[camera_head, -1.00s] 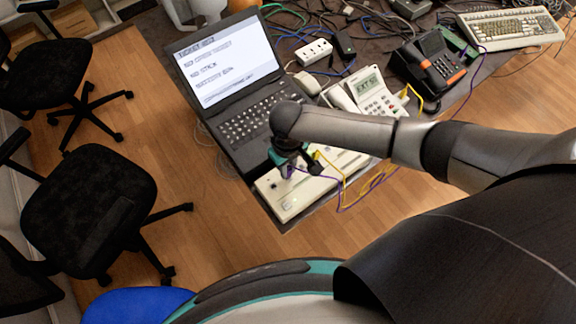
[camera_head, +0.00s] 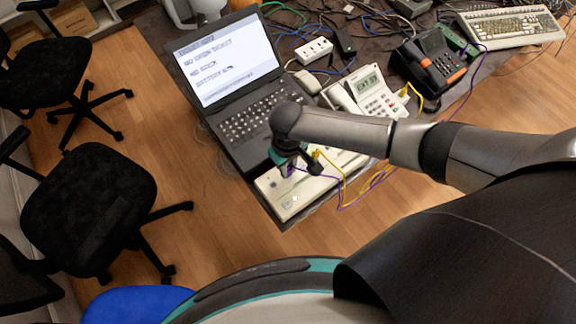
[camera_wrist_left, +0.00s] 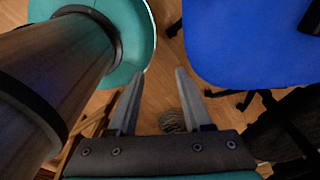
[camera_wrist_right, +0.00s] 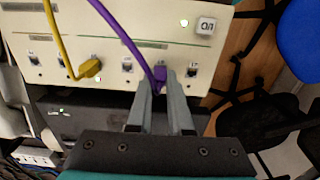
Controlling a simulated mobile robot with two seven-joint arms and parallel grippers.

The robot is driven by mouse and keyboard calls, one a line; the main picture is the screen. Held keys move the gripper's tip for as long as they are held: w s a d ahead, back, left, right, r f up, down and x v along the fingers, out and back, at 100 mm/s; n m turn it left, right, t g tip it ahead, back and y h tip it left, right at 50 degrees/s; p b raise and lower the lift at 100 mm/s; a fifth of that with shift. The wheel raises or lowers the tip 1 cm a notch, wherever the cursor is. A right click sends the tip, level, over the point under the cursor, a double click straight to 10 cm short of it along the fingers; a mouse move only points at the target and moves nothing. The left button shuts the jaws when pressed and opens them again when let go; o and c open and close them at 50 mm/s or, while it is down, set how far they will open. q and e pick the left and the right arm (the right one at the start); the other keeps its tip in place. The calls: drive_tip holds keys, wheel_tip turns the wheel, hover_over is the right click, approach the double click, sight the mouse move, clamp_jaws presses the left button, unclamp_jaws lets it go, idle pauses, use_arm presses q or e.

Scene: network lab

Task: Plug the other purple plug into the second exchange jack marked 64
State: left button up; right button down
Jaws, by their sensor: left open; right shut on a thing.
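The cream exchange box (camera_head: 294,200) sits at the table's near corner and fills the top of the right wrist view (camera_wrist_right: 120,20). It has a row of small labelled jacks; the numbers are too small to read. My right gripper (camera_wrist_right: 158,84) is shut on a purple plug (camera_wrist_right: 160,73) at the second jack position from the right in that view. Its fingers hide whether the plug is fully seated. A purple cable (camera_wrist_right: 125,35) runs from it. In the head view my right gripper (camera_head: 287,166) is over the box. My left gripper (camera_wrist_left: 158,76) is open and empty above the floor.
A yellow plug (camera_wrist_right: 90,68) sits in another jack, with one jack between it and the purple plug. The laptop (camera_head: 250,110) and desk phone (camera_head: 370,97) stand behind the box. Black chairs (camera_head: 90,210) and a blue chair (camera_wrist_left: 250,40) stand nearby.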

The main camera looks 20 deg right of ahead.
drive_tip(key=shift+f, duration=0.35)
drive_tip(key=c, duration=0.8)
unclamp_jaws()
drive_tip(key=shift+o, duration=0.2)
drive_tip(key=shift+r, duration=0.1)
wheel_tip(320, 180, up, 15)
drive_tip(key=p, duration=0.3)
